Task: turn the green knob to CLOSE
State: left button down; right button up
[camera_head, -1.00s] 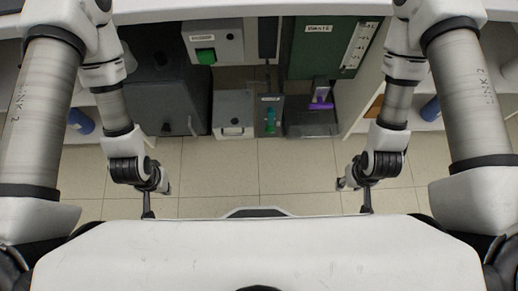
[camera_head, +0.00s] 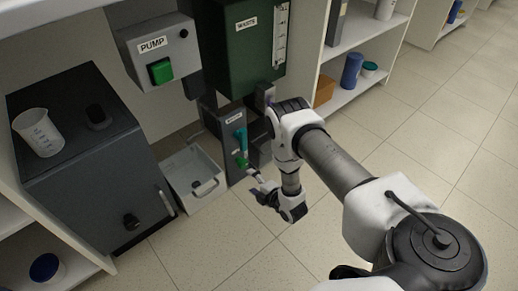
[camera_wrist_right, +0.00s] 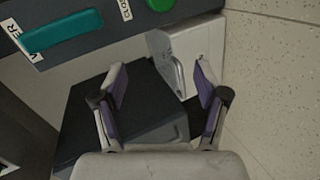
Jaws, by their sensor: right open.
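The green knob (camera_head: 243,162) is low on a dark valve panel (camera_head: 235,116), below a teal handle (camera_head: 241,139). In the right wrist view, the green knob (camera_wrist_right: 160,4) is cut by the top edge, right of the teal handle (camera_wrist_right: 62,34). My left gripper is out of view.
A white bin (camera_head: 196,182) stands left of the panel. Above are the PUMP box (camera_head: 158,50) with a green button (camera_head: 160,71) and the green WASTE tank (camera_head: 243,45). A dark cabinet (camera_head: 85,165) carries a beaker (camera_head: 38,131). Open floor lies in front.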

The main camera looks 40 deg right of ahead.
aim_at(245, 166)
jog(key=w+d+f+n+t+b, duration=0.3)
jog(key=d+f+n+t+b, duration=0.15)
jog(key=f+n+b, duration=0.2)
jog(key=shift+n, duration=0.35)
jog(key=w+b, duration=0.4)
jog(key=w, duration=0.3)
jog(key=shift+w+f, duration=0.15)
jog(key=shift+w, duration=0.25)
jog(key=shift+w+b, duration=0.3)
jog(key=shift+w, duration=0.3)
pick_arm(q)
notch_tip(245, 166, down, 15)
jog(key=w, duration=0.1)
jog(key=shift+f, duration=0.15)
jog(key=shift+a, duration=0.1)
pick_arm(e)
jog(key=c, duration=1.1)
